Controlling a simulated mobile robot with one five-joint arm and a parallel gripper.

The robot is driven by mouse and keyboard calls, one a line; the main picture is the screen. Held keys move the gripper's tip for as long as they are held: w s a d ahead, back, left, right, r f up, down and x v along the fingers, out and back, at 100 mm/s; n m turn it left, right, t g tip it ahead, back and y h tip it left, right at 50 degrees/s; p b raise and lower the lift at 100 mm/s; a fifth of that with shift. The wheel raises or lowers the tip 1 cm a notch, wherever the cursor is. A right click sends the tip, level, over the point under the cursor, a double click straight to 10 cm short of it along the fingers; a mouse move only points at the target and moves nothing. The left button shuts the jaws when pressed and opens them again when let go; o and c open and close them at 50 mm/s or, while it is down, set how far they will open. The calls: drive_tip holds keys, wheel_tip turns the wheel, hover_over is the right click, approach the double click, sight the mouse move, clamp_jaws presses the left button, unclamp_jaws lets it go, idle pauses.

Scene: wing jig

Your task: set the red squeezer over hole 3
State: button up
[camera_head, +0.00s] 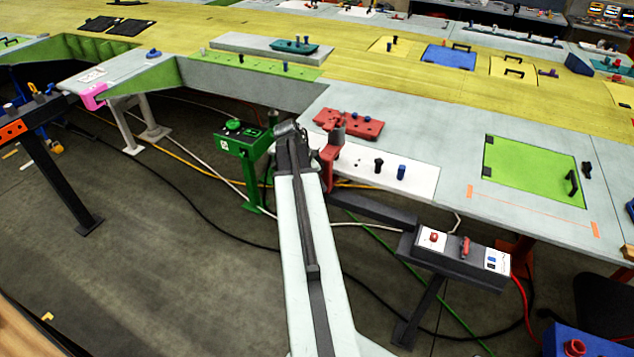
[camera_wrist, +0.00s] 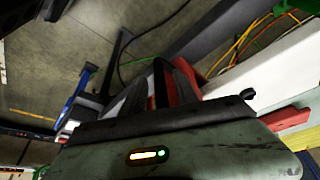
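The red squeezer (camera_head: 329,168) is an upright red body with a grey cylinder at its top, at the left end of a white strip (camera_head: 422,190) on the wing's near edge. My gripper (camera_head: 308,145) is at its left side and appears shut on it. In the wrist view, red shows between the dark fingers of my gripper (camera_wrist: 174,78). A dark peg (camera_head: 378,165) and a blue peg (camera_head: 401,172) stand on the strip to the right of the squeezer. No hole number is readable, and the squeezer's contact with the strip cannot be told.
A red plate with knobs (camera_head: 350,124) lies just behind the strip. A green box on a stand (camera_head: 240,138) is left of my arm. A grey control box (camera_head: 462,262) stands in front of the wing. A green panel (camera_head: 535,170) lies to the right.

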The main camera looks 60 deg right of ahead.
drive_tip(key=p+v, duration=0.5)
drive_tip(key=v, duration=0.2)
drive_tip(key=shift+p, duration=0.4)
drive_tip(key=shift+r, duration=0.1)
drive_tip(key=w+a+f+n+t+b, duration=0.1)
drive_tip(key=w+a+f+n+b, duration=0.15)
drive_tip(key=w+a, duration=0.5)
drive_tip(key=w+a+f+n+b, duration=0.2)
drive_tip(key=w+a+f+b, duration=0.2)
drive_tip(key=a, duration=0.7)
drive_tip(key=w+a+f+n+t+b, duration=0.1)
drive_tip(key=w+a+f+n+b, duration=0.3)
drive_tip(key=a, duration=0.5)
drive_tip(key=a+f+n+y+b, duration=0.1)
drive_tip(key=a+f+n+y, duration=0.1)
drive_tip(key=a+n, duration=0.5)
drive_tip(key=s+a+f+n+y+b, duration=0.1)
drive_tip(key=a+n, duration=0.6)
drive_tip(key=a, duration=0.8)
drive_tip(key=shift+s+a+f+y, duration=0.3)
drive_tip(key=shift+a+f+y, duration=0.05)
drive_tip(key=shift+f+y, duration=0.3)
